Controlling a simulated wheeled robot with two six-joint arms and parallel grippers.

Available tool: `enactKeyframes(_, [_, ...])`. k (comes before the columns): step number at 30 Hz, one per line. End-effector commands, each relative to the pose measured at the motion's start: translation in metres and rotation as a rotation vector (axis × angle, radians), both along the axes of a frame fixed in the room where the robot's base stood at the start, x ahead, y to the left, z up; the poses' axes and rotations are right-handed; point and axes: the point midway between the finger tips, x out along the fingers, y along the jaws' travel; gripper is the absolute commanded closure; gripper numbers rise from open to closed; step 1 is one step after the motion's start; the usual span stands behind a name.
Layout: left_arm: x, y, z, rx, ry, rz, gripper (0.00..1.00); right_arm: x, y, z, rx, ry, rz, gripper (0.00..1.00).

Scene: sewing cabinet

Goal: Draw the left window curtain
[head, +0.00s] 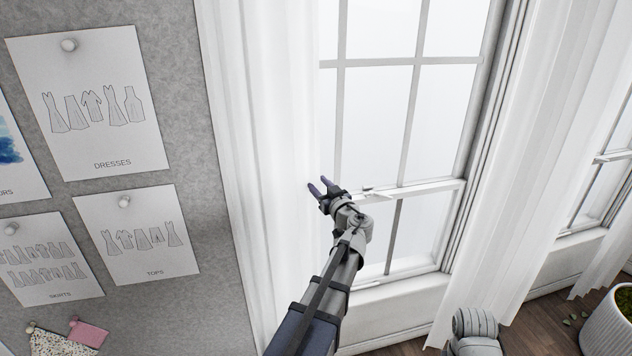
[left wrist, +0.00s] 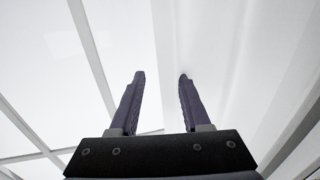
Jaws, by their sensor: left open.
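The left window curtain (head: 265,110) is white and hangs in folds at the left side of the window (head: 410,110). Its right edge runs down beside my left gripper (head: 322,187). The gripper is open, its two dark fingers pointing up and left at the curtain's edge. In the left wrist view the open fingers (left wrist: 158,85) stand apart with white curtain cloth (left wrist: 225,50) behind and to the right of them. I cannot tell whether the fingers touch the cloth. My right gripper does not show.
A pinboard with pattern sheets (head: 90,100) is left of the curtain. Another white curtain (head: 530,130) hangs right of the window, with a second window beyond. The sill (head: 395,305) runs below the glass. A white planter (head: 610,325) stands at the lower right.

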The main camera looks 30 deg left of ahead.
Motion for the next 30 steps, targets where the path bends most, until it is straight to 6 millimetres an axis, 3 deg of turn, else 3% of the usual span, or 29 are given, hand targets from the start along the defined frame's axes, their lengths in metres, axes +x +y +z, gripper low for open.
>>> enactKeyframes(6, [0.01,0.014,0.0,0.0,0.0,0.0,0.53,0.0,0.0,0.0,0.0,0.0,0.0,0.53])
enactKeyframes(15, [0.01,0.016,0.0,0.0,0.0,-0.001,0.53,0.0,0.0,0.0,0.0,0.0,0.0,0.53])
enactKeyframes(28, [0.01,0.015,0.0,0.0,0.0,-0.001,1.0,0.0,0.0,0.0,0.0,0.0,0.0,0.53])
enactKeyframes(30, [0.01,0.015,0.0,0.0,0.0,-0.001,1.0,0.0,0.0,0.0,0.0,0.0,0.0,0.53])
